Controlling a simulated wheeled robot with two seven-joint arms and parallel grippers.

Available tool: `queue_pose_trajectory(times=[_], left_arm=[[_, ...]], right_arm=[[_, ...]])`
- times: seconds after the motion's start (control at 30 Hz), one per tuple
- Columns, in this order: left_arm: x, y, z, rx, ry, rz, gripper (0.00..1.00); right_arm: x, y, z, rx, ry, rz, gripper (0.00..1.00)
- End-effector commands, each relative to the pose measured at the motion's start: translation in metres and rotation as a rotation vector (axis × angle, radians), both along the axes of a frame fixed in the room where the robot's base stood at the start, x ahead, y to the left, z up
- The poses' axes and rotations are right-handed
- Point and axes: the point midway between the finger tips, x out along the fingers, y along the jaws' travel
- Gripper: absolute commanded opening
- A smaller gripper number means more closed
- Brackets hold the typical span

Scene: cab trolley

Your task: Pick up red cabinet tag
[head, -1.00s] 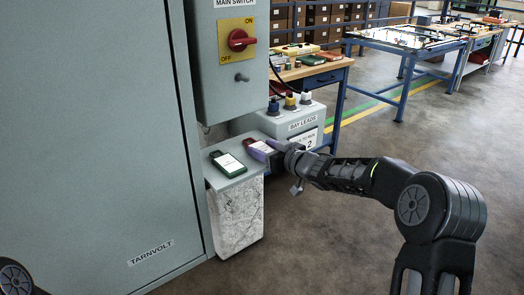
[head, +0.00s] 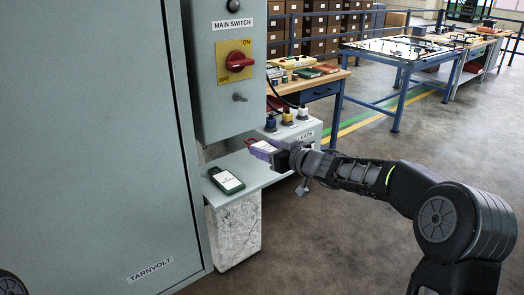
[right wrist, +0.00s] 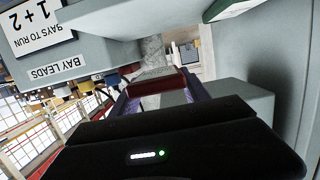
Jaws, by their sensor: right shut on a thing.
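The red cabinet tag (head: 252,142) is in my right gripper (head: 265,151), whose purple-faced fingers are shut on its sides. In the right wrist view the tag (right wrist: 157,86) shows a dark red end and a pale face between the fingers (right wrist: 160,98). It appears a little above the grey shelf (head: 244,170); the gripper hides part of it. A green tag (head: 227,180) with a white label lies flat on the shelf, to the left. My left gripper is out of view.
The grey cabinet door (head: 95,130) fills the left. The switch box (head: 225,75) with its red handle (head: 236,60) hangs above the shelf. The bay leads box (head: 310,128) with coloured plugs is close behind my gripper. The floor at right is open.

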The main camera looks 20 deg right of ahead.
Motion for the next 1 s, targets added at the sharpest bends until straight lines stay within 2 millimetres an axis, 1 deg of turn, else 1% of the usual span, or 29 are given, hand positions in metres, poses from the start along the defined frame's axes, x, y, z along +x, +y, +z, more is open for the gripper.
queue_pose_trajectory(times=[0.03,0.13,0.4,0.5,0.6,0.7,0.83,1.0], left_arm=[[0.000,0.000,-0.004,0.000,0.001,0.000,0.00],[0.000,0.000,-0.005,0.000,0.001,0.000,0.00],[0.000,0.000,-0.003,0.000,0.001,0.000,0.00],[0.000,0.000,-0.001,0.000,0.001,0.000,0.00],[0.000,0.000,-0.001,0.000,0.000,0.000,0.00],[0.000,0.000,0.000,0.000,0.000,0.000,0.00],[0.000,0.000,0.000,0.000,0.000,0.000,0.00],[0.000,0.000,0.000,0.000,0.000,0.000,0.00]], right_arm=[[-0.011,-0.005,-0.001,0.001,-0.001,-0.003,0.14],[-0.035,-0.016,0.000,-0.001,-0.002,-0.005,0.14],[-0.112,-0.045,0.000,0.000,-0.002,-0.004,0.14],[-0.133,-0.053,0.000,0.000,-0.001,-0.004,0.14],[-0.148,-0.059,0.000,-0.001,-0.002,-0.003,0.14],[-0.157,-0.062,0.000,-0.001,-0.001,0.000,0.14],[-0.163,-0.065,-0.001,0.000,-0.001,-0.001,0.14],[-0.163,-0.065,-0.001,0.000,-0.001,0.000,0.14]])
